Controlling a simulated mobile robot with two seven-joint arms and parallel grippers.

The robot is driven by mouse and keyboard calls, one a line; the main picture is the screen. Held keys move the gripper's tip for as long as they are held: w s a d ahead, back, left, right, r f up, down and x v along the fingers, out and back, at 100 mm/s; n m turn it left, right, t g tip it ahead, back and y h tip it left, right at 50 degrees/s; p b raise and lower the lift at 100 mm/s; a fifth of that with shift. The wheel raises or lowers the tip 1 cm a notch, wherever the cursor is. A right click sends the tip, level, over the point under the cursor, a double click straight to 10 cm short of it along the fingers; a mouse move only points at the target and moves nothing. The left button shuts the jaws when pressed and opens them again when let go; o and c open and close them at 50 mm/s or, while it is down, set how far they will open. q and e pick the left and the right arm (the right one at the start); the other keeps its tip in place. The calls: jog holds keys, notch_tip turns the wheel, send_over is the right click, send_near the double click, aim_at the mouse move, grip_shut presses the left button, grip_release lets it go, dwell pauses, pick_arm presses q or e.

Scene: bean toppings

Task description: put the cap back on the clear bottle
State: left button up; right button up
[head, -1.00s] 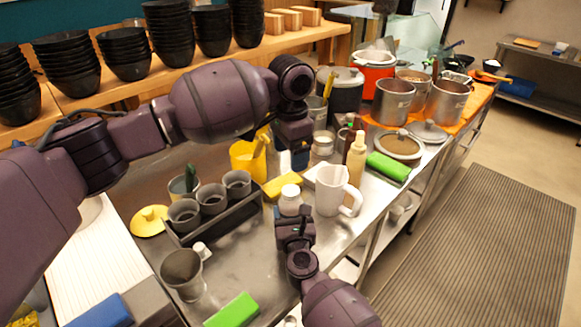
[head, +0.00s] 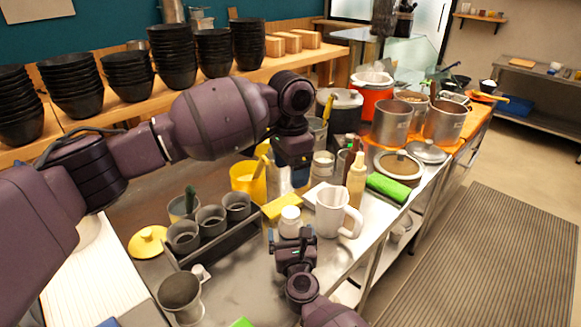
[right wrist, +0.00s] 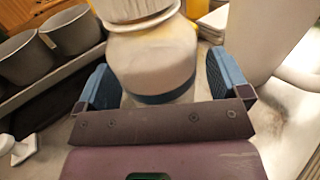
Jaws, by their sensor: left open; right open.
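A small pale bottle (head: 290,227) with a white cap-like top (head: 290,212) stands upright on the steel counter, left of a white pitcher. I take it for the clear bottle; I cannot tell whether its top is seated or loose. My right gripper (head: 289,241) is open at its near side. In the right wrist view, the bottle's body (right wrist: 155,62) stands between the two open blue fingers (right wrist: 163,84), with the ribbed white top (right wrist: 130,8) cut off by the picture edge. My left gripper (head: 296,165) is higher and farther back, open, its fingertips partly hidden.
The white pitcher (head: 331,212) stands close right of the bottle. A dark rack (head: 222,246) with grey cups is on the left. A yellow block (head: 282,206), yellow container (head: 246,181) and squeeze bottle (head: 357,180) crowd behind. A steel jug (head: 181,297) stands front left.

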jog(key=s, duration=0.3)
jog(key=s+d, duration=0.1)
jog(key=s, duration=0.6)
jog(key=shift+s+d, duration=0.3)
jog(key=shift+d, duration=0.05)
